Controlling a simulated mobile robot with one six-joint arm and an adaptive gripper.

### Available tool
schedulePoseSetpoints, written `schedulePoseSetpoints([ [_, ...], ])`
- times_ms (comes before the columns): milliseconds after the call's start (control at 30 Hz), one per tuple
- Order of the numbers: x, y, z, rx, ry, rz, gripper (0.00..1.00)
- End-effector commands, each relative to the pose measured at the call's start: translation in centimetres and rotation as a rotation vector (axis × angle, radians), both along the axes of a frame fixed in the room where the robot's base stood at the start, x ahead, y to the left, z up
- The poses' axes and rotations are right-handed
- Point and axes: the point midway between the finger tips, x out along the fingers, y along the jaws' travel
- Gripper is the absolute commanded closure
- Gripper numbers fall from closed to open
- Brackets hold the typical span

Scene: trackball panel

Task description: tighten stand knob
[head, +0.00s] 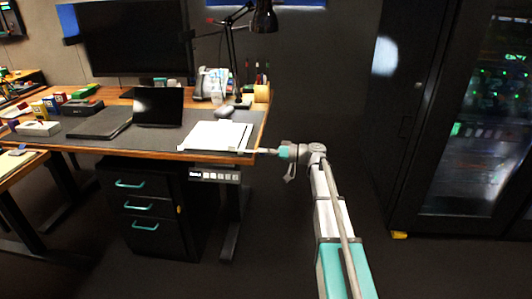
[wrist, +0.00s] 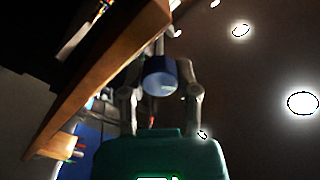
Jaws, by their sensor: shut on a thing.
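A round knob (wrist: 160,79) with a blue, flat-looking face sits between the two fingers of my gripper (wrist: 159,72) in the wrist view. The fingers are shut on it from both sides, beside the wooden desk edge. In the head view my gripper (head: 264,151) reaches to the front right corner of the desk (head: 215,156). The knob cannot be made out there; it is too small or hidden by the fingers. How far the knob is turned cannot be told.
The desk bears a monitor (head: 134,42), a laptop (head: 158,107), white papers (head: 216,135) and a black lamp (head: 263,18). A drawer cabinet (head: 150,207) stands below. A dark server rack (head: 480,130) stands at right. The floor between is clear.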

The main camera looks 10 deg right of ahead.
Motion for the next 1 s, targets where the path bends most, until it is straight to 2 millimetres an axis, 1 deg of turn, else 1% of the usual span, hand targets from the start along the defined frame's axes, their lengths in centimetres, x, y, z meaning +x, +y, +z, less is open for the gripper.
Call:
schedulePoseSetpoints([
  [33, -0.14, 0.34, 0.02, 0.015, 0.043, 0.007, 1.0],
  [300, -0.12, 0.32, -0.04, 0.091, 0.281, 0.008, 1.0],
  [500, -0.12, 0.3, -0.07, 0.135, 0.42, 0.008, 1.0],
  [700, -0.12, 0.28, -0.1, 0.163, 0.505, 0.008, 1.0],
  [1000, -0.13, 0.25, -0.12, 0.173, 0.542, 0.008, 1.0],
])
